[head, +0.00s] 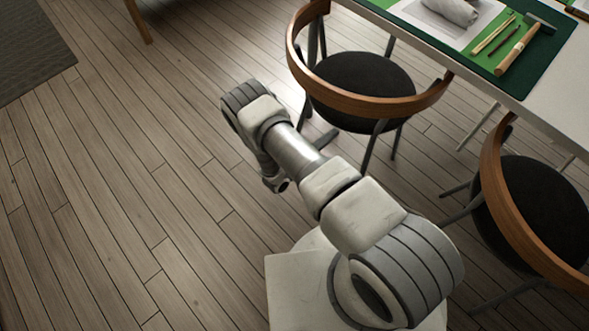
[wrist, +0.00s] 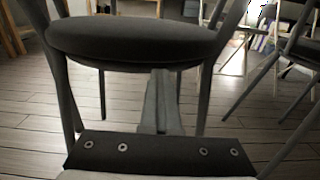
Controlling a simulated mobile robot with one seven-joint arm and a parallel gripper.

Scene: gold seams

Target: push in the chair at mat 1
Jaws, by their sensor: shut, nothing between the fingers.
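A chair (head: 365,90) with a curved wooden back and a round dark seat stands at the table's long edge, its seat mostly outside the tabletop. The green mat (head: 553,35) lies on the table beyond it; I see no number on it. In the wrist view the chair's dark seat (wrist: 135,42) and legs fill the upper middle. My gripper (wrist: 162,78) is shut and empty, low down, its fingertips pointing toward the space below the seat's near edge. I cannot tell whether it touches the chair. In the head view my arm hides the gripper.
A second wooden-backed chair (head: 535,210) stands to the right along the same table (head: 560,95). Tools (head: 515,50) and a grey roll (head: 452,10) lie on the mat. A dark rug (head: 30,50) is at upper left. The plank floor (head: 120,190) on the left is clear.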

